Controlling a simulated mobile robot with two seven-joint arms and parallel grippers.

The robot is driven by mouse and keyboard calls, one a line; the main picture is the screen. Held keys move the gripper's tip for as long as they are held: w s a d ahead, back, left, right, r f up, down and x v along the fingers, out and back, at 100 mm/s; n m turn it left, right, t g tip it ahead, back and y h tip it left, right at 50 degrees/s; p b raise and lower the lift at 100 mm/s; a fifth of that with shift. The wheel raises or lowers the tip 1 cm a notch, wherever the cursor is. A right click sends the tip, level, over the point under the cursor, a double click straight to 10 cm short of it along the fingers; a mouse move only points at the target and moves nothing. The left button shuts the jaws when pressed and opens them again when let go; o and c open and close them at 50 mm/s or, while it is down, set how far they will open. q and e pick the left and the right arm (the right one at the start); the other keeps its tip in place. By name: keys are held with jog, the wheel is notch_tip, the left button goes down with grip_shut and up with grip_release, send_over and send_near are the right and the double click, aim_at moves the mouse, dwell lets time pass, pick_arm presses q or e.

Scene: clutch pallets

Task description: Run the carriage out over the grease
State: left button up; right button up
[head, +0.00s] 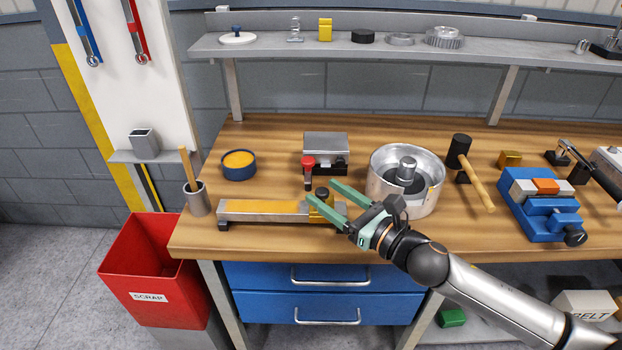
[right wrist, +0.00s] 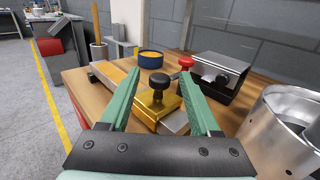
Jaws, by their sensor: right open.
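The carriage (head: 326,210) is a gold block with a black knob (head: 322,192) on top. It sits at the right end of a low metal rail (head: 222,215) whose top is coated with orange-yellow grease (head: 265,207), stretching left of the carriage. In the right wrist view, the carriage (right wrist: 160,112) and its knob (right wrist: 158,82) stand between the fingers, with the greased strip (right wrist: 108,76) beyond. My right gripper (head: 321,190) is open, one finger on each side of the carriage, apparently apart from it. My left gripper is out of view.
Behind the rail stand a grey box device with a red knob (head: 326,142) and a blue tin of yellow grease (head: 239,165). A metal drum (head: 380,190) is close on the right. A cup with a wooden handle (head: 198,203) stands just past the rail's left end, above a red scrap bin (head: 150,280).

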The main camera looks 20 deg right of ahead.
jog(key=shift+x, duration=2.55)
jog(key=shift+c, duration=0.2)
grip_shut()
